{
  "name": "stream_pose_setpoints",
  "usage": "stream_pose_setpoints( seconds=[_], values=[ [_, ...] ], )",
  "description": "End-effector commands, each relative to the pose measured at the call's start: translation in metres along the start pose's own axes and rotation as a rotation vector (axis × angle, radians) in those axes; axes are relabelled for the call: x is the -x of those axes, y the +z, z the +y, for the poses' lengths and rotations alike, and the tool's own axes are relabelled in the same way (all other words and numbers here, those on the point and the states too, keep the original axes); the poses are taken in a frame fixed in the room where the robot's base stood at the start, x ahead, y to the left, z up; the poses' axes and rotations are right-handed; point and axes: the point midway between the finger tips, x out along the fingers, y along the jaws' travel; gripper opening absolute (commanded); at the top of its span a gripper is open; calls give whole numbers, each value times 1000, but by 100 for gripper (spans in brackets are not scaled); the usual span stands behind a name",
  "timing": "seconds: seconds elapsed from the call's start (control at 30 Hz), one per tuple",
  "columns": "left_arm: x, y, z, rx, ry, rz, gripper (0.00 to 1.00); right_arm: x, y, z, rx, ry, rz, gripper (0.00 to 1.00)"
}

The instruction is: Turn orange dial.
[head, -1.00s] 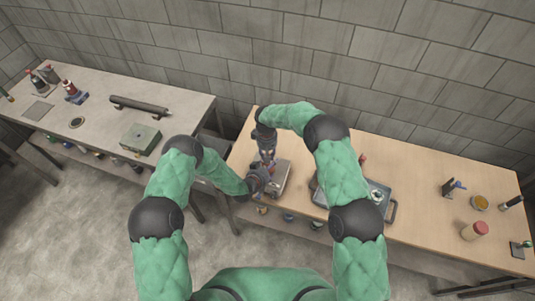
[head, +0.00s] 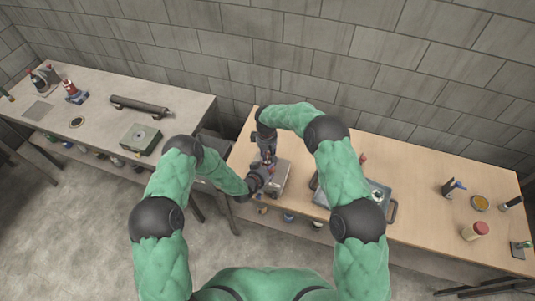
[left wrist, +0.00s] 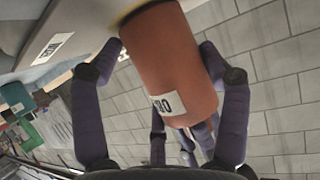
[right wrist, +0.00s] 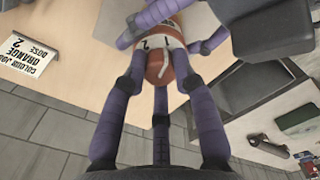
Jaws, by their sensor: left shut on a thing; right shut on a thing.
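The orange dial (right wrist: 155,68) is a round cap with a white band marked 1 and 2 and a pale pointer, at the end of an orange cylinder. In the left wrist view the orange cylinder (left wrist: 172,62) stands out from a grey block and bears a white label. My left gripper (left wrist: 165,45) is shut around this cylinder. My right gripper (right wrist: 160,65) is shut on the dial, its fingers on both sides. In the head view my right gripper (head: 267,160) is just above my left gripper (head: 258,180), and both hide the dial.
A white card (right wrist: 29,57) reads "COLOUR JOB ORANGE DOSE 2". The grey block (head: 281,174) stands on the wooden table (head: 425,200). A grey tray (head: 338,191) lies to its right. A green box (head: 141,139) stands on the left bench.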

Motion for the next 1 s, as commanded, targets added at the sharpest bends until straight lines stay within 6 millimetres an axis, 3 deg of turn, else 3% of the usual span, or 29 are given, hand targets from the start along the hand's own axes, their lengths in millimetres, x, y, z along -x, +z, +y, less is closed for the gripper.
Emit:
stream_pose_setpoints(
  seconds=[0.03,0.07,0.57,0.73,1.0],
  values=[
    [1,4,8,-5,15,-9,38,3,-5,0,-1,4,13,31],
    [1,5,8,-5,15,-9,38,3,-5,0,-1,4,13,38],
    [1,4,4,1,7,-9,38,4,-2,0,-1,1,5,38],
    [1,4,3,2,5,-9,38,24,-2,0,-2,2,7,38],
    [0,4,2,2,3,-8,38,77,-2,0,-2,3,8,38]
  ],
)
